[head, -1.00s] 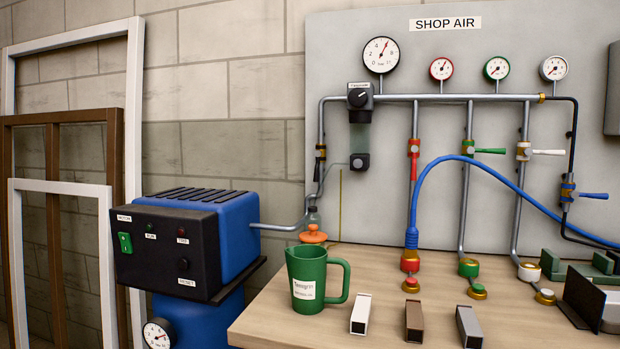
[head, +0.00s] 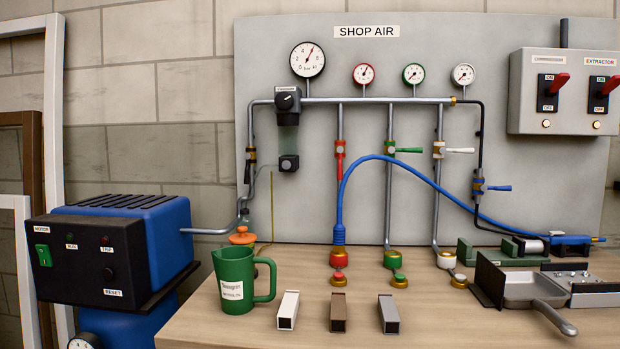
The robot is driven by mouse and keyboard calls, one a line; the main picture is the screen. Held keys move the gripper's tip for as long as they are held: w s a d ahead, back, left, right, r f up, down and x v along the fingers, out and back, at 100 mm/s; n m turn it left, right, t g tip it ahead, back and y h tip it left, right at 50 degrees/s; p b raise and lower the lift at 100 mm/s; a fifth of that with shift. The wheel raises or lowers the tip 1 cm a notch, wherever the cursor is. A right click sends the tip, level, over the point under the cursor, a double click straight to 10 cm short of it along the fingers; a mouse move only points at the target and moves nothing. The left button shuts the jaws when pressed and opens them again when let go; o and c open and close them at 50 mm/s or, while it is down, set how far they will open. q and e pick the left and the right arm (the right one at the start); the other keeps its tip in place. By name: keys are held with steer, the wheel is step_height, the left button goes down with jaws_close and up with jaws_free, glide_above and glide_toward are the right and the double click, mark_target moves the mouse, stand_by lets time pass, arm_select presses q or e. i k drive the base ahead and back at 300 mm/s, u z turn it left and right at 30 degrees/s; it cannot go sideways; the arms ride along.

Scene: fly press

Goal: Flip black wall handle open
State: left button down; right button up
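The black wall handle (head: 247,174) is small and sits on a brass valve (head: 251,155) on the left vertical pipe of the grey SHOP AIR board. It appears to hang down, roughly in line with the pipe; its exact angle is hard to tell at this size. Nothing touches it. Neither of my grippers shows in the head view.
A red handle (head: 340,166) lies along its pipe; green (head: 409,150), white (head: 460,150) and blue (head: 499,188) handles stick out rightward. A blue compressor (head: 150,235) stands left. A green jug (head: 234,280), several blocks and a pan (head: 533,289) occupy the wooden bench (head: 220,330).

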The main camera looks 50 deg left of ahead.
mark_target(248, 156)
steer(key=z, duration=0.05)
steer(key=k, duration=0.6)
steer(key=u, duration=0.85)
